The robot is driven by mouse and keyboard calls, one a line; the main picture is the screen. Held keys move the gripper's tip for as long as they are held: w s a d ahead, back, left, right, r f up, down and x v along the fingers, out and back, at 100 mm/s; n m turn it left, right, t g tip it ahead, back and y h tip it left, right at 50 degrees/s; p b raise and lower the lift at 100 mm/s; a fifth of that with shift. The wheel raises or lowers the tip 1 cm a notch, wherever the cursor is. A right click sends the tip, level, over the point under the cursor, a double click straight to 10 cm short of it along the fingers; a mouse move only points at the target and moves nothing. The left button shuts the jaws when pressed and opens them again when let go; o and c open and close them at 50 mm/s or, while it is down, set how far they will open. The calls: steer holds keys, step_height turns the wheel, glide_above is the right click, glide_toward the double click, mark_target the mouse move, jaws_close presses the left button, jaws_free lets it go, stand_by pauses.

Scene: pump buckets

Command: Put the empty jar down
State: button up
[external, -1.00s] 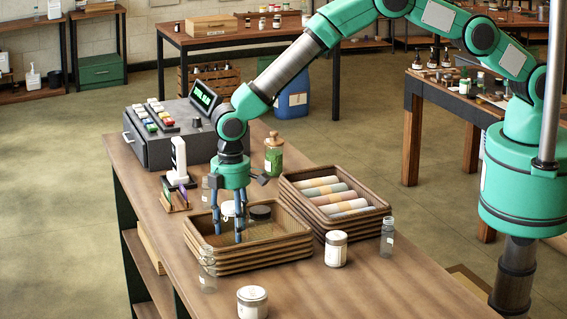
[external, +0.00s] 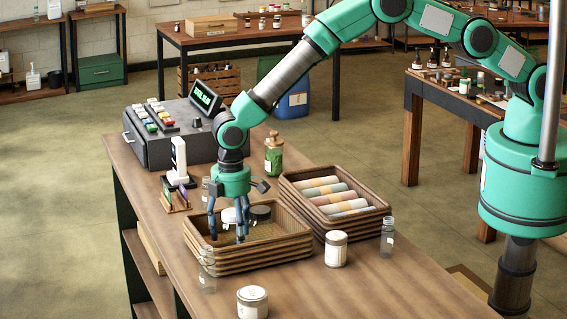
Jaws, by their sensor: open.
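My gripper (external: 227,232) points down over the left wicker basket (external: 275,255) on the wooden counter. Its blue fingers are open and reach inside the basket rim. A white-lidded jar (external: 229,216) shows behind and between the fingers, low in the basket. A dark-lidded jar (external: 260,216) stands just right of it in the basket. I cannot tell which jar is the empty one, or whether a finger touches the white-lidded jar.
A second basket (external: 370,222) with rolled cloths stands to the right. Clear glass bottles (external: 207,272) (external: 387,238) and white jars (external: 252,303) (external: 336,250) stand around the baskets. A cash register (external: 160,138) and green jar (external: 273,155) are behind. The counter's right front is clear.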

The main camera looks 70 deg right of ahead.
step_height(320, 180, up, 12)
steer(key=shift+r+b, duration=0.15)
steer(key=shift+b, duration=0.5)
stand_by(0.7)
stand_by(0.4)
